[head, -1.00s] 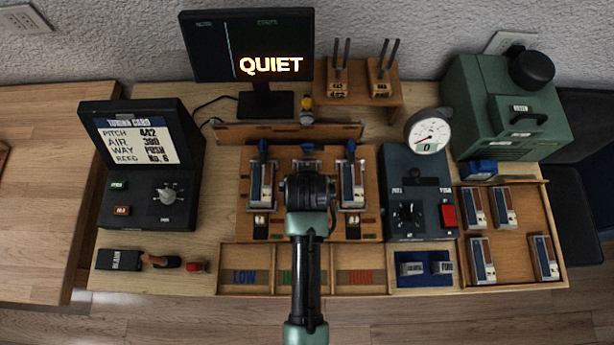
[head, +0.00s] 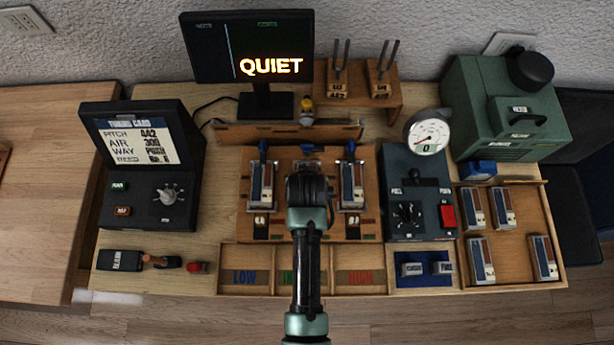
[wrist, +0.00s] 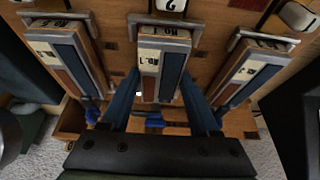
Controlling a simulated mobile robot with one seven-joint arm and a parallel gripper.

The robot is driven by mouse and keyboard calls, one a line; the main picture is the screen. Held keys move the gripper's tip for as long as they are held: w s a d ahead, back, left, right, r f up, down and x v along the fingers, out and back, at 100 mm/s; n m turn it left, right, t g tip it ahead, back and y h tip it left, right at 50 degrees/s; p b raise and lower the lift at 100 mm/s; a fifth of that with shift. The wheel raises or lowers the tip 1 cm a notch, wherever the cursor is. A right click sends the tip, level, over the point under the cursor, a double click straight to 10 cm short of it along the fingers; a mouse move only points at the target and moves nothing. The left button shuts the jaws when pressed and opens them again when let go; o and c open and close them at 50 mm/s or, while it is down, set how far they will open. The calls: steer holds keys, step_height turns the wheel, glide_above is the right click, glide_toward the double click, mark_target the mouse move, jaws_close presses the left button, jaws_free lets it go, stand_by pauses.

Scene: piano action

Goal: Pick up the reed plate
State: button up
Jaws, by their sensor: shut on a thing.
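Three reed plates stand in metal-edged holders on the wooden action board (head: 332,225). The left plate (head: 262,184) and right plate (head: 352,186) show in the head view; my wrist hides the middle one there. In the wrist view the middle reed plate (wrist: 150,62), with a cream label and dark red and blue strips, lies between the blue fingers of my gripper (wrist: 160,78). The fingers are shut on its sides. Its metal holder edge still shows around its top end. I cannot tell whether it has lifted.
The neighbouring plates stand close on both sides of my fingers. A tray (head: 513,252) with several more reed plates is at the right. LOW and HIGH bins lie in front (head: 245,290). The gauge box (head: 422,170) is right of the board. The monitor (head: 248,45) reads QUIET.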

jaws_close()
